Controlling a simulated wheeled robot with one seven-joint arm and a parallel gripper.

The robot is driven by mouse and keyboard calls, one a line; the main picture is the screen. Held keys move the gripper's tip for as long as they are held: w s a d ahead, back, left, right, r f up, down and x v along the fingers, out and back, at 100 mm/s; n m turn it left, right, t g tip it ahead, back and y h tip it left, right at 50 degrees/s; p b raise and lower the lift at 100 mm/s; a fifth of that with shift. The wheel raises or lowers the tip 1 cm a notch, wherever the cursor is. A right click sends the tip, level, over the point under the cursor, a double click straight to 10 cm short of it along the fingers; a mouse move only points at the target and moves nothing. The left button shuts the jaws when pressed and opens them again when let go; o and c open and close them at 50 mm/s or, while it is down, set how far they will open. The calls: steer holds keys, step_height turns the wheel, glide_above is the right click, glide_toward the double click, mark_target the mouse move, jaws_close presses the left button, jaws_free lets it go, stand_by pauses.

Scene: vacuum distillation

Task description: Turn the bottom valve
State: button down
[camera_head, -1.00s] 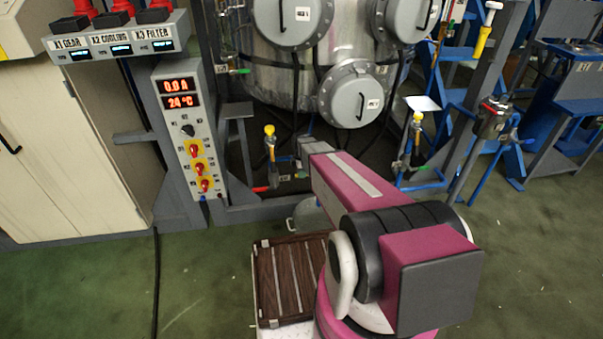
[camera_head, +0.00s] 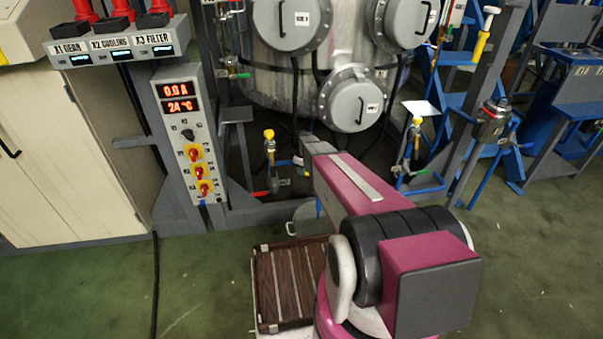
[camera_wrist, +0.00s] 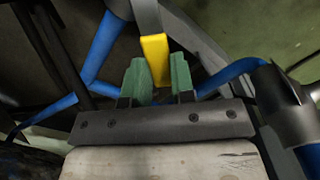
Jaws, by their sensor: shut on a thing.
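In the wrist view, a flat yellow valve handle (camera_wrist: 155,58) sits on a grey metal stem and reaches down between the green finger pads of my gripper (camera_wrist: 157,82). The pads stand one on each side of the handle, and the gripper is shut on it. In the head view, my magenta arm reaches in under the large steel vessel (camera_head: 270,82). The gripper and the held handle are not clearly visible there, as the arm covers them.
Yellow-topped valves stand left (camera_head: 269,149) and right (camera_head: 416,140) of my arm. Blue pipes (camera_wrist: 103,50) run close to the gripper. A control panel (camera_head: 183,131) stands at the left. A brown slatted crate (camera_head: 290,285) is on the floor. Green floor is open at the right.

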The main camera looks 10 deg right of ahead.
steer(key=shift+w+d+m, duration=0.4)
steer(key=shift+d+m, duration=0.35)
steer(key=shift+m, duration=0.65)
steer(key=shift+w+d+m, duration=0.4)
steer(key=shift+d+m, duration=0.35)
steer(key=shift+m, duration=0.65)
steer(key=shift+w+d+m, duration=0.4)
steer(key=shift+d+m, duration=0.35)
steer(key=shift+m, duration=0.65)
steer(key=c, duration=1)
jaws_free()
steer(key=shift+o, duration=0.2)
step_height(320, 180, up, 11)
